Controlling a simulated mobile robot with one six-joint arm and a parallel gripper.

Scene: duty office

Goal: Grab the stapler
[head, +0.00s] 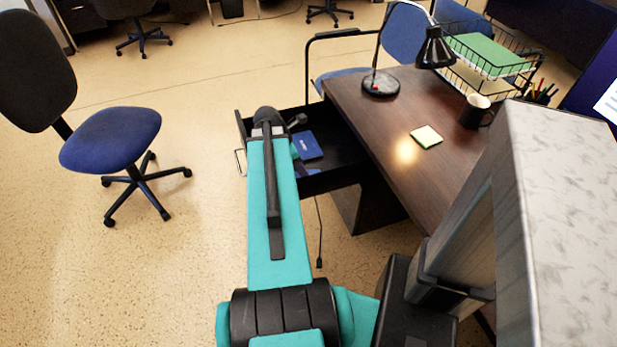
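I cannot make out a stapler for certain. My teal arm reaches forward over the open black desk drawer (340,173), and its dark end is at the drawer's left part. The fingers of my gripper are hidden behind the arm, so I cannot see whether they are open or hold anything. A small dark grey shape (297,120) shows just right of the arm's end; I cannot tell whether it is part of my gripper or a thing in the drawer. A blue flat item (307,145) lies in the drawer, with another blue piece partly hidden nearer me.
The brown desk (447,170) carries a black lamp (381,84), a sticky-note pad (426,136), a dark mug (475,112), a wire tray (490,62) and a pen holder (541,93). A blue chair (111,138) stands left. The floor between chair and drawer is clear.

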